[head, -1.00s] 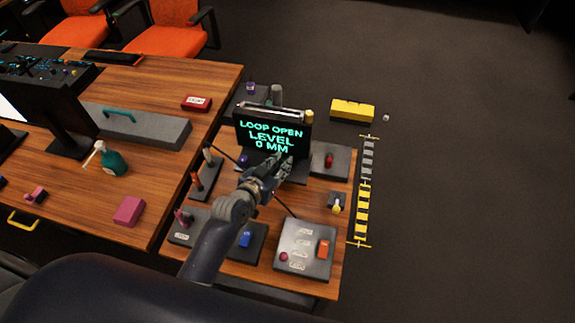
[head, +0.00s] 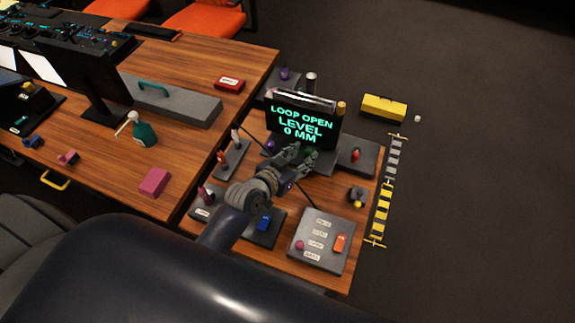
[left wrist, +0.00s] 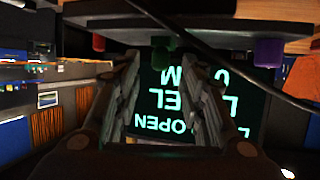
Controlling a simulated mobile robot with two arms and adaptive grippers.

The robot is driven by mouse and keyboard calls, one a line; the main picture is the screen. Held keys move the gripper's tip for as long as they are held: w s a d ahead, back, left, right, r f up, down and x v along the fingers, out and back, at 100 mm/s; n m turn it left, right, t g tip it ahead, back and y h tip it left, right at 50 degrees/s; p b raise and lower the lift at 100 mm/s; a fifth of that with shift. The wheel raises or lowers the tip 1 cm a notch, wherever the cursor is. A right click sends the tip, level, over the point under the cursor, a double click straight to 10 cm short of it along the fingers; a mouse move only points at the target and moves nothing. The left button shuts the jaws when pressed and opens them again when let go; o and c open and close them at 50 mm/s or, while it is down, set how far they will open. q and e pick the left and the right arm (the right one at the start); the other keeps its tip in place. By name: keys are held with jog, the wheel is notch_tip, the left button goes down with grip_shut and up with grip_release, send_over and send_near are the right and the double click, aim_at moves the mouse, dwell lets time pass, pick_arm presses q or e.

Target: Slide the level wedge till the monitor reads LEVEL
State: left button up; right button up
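The monitor (head: 302,122) stands on the wooden side table and reads LOOP OPEN, LEVEL, 0 MM in green; its text is upside down in the left wrist view (left wrist: 205,108). My left gripper (head: 305,155) is in front of its lower edge. In the left wrist view its fingers (left wrist: 165,88) are apart, with no object seen held. A green knob (left wrist: 165,50) shows between and beyond the fingertips; contact cannot be told. My right gripper is out of view.
A yellow box (head: 384,107) and a striped strip (head: 385,195) lie beyond the table's right edge. A spray bottle (head: 145,134) and pink block (head: 154,182) are on the left desk.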

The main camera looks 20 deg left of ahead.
pick_arm(q)
jog(key=v, duration=0.9)
jog(key=shift+s, duration=0.2)
